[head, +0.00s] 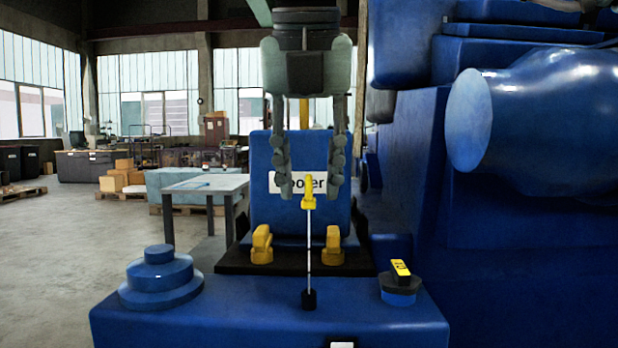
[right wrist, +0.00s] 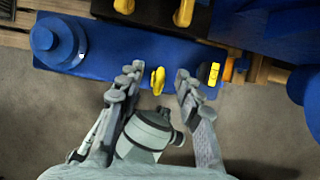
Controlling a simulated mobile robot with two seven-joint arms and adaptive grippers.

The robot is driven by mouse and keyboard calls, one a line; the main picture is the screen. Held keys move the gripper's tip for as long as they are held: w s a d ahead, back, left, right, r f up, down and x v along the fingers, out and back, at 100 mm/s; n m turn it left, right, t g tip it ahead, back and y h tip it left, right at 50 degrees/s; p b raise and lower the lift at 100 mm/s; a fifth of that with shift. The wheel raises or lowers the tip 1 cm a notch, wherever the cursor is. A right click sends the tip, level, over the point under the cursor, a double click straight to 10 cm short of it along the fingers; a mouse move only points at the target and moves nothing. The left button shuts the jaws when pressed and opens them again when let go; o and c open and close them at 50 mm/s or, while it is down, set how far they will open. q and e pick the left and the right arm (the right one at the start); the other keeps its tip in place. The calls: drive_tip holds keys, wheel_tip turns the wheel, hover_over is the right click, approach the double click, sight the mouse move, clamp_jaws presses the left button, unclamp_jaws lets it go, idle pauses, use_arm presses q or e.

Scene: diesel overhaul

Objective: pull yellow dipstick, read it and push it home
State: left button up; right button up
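The yellow dipstick handle (head: 308,193) stands upright above the blue engine block in the head view. Its thin pale rod (head: 309,240) runs down to a black collar (head: 308,300), with a dark stretch low on the rod. My right gripper (head: 310,182) points down with its fingers spread, one on each side of the handle. In the right wrist view the handle (right wrist: 158,80) sits between the open fingertips (right wrist: 156,76), with a gap on both sides. My left gripper is in neither view.
A blue stepped cap (head: 160,277) is at left on the block (head: 270,322), and a yellow-topped cap (head: 400,282) at right. Two yellow fittings (head: 262,245) flank the rod before the labelled blue cooler (head: 275,160). A large blue cylinder (head: 540,120) bulges at right.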

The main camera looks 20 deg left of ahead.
drive_tip(key=v, duration=1.1)
drive_tip(key=shift+s+r, duration=0.2)
